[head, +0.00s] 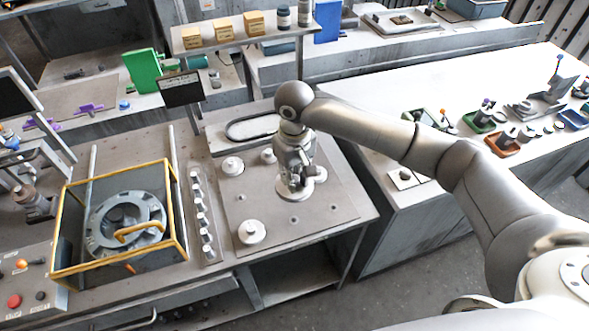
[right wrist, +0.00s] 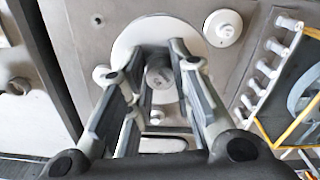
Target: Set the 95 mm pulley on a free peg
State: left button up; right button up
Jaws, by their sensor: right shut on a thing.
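My right gripper (head: 298,190) is above the grey peg board, pointing down. In the right wrist view its fingers (right wrist: 158,90) are closed around the hub (right wrist: 160,75) of a pale round pulley (right wrist: 130,45). Other pale pulleys sit at the front left (head: 252,233) and back left (head: 232,166) of the board (head: 330,223). Small pegs (head: 293,220) stand on the bare part. My left gripper is not in view.
A row of pale cylinders (head: 205,225) runs along the board's left side. Left of it stands a yellow-framed box (head: 68,262) with a grey ring housing. A dark small sign (head: 180,90) and an oblong loop (head: 250,127) are behind. The board's front right is mostly clear.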

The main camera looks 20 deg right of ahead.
notch_tip(320, 180, down, 3)
jog(key=shift+f, duration=0.2)
notch_tip(320, 180, down, 10)
jog(key=b, duration=1.2)
jog(key=shift+f, duration=0.6)
jog(key=shift+p, duration=0.75)
